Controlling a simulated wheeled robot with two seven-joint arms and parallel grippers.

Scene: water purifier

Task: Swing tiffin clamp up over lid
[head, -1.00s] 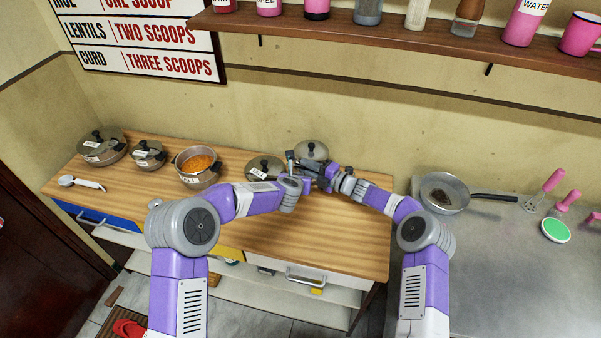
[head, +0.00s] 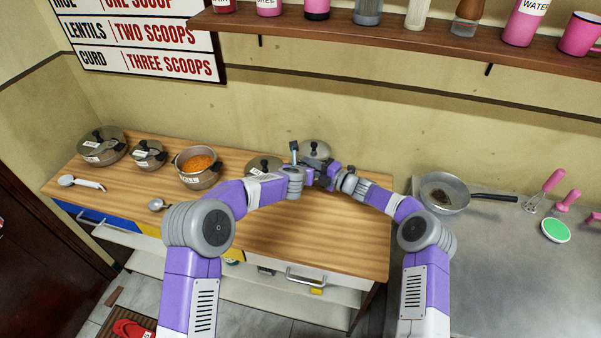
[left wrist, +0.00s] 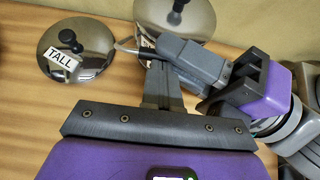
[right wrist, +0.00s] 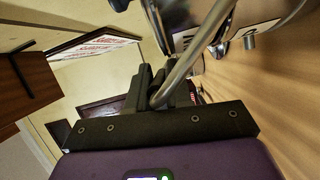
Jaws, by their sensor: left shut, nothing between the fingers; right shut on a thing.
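The tiffin is mostly hidden behind my grippers in the head view, where its steel lid (head: 316,148) shows. In the left wrist view the lid (left wrist: 178,14) has a black knob and lies at the top edge. In the right wrist view a bent metal clamp bar (right wrist: 192,62) runs up past the steel tiffin body (right wrist: 245,18). My right gripper (right wrist: 157,85) is shut on this bar, beside the tiffin. My left gripper (left wrist: 160,80) is shut and empty, close to the right gripper (left wrist: 195,62) and near the tiffin. Whether it touches anything is unclear.
A loose lid labelled TALL (left wrist: 76,50) lies on the wooden counter left of the tiffin. A pot of orange food (head: 197,167), lidded pots (head: 102,146) and a ladle (head: 158,204) are farther left. A pan (head: 445,193) stands on the right.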

